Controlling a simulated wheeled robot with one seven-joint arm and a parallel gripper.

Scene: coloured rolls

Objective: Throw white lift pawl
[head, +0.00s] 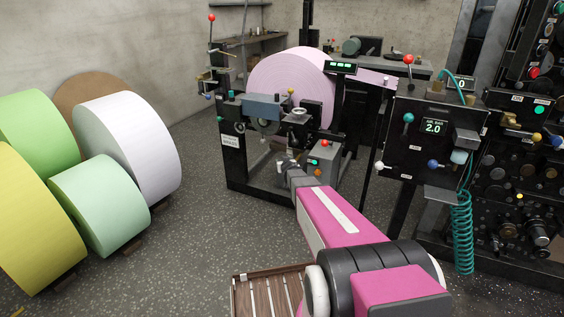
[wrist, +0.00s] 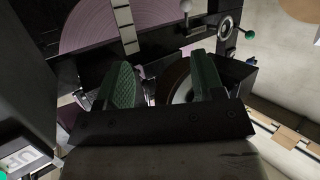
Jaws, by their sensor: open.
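My gripper (wrist: 162,85) is open, its two green ridged fingers apart and pointing at the black roll stand. In the head view my arm reaches to the front of the stand (head: 240,165), below the pink roll (head: 283,78); the fingertips are hard to make out there. In the wrist view a pale-knobbed lever (wrist: 186,7) stands beyond the fingers, near the top edge, apart from them. I cannot tell for sure whether it is the white lift pawl. No handle is visibly held between the fingers.
A green-knobbed lever (wrist: 250,34) is at the upper right of the wrist view. A control panel (head: 430,140) with white, blue and teal knobs stands to the right in the head view. Large green, yellow and white rolls (head: 135,145) stand left. Speckled floor is clear between.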

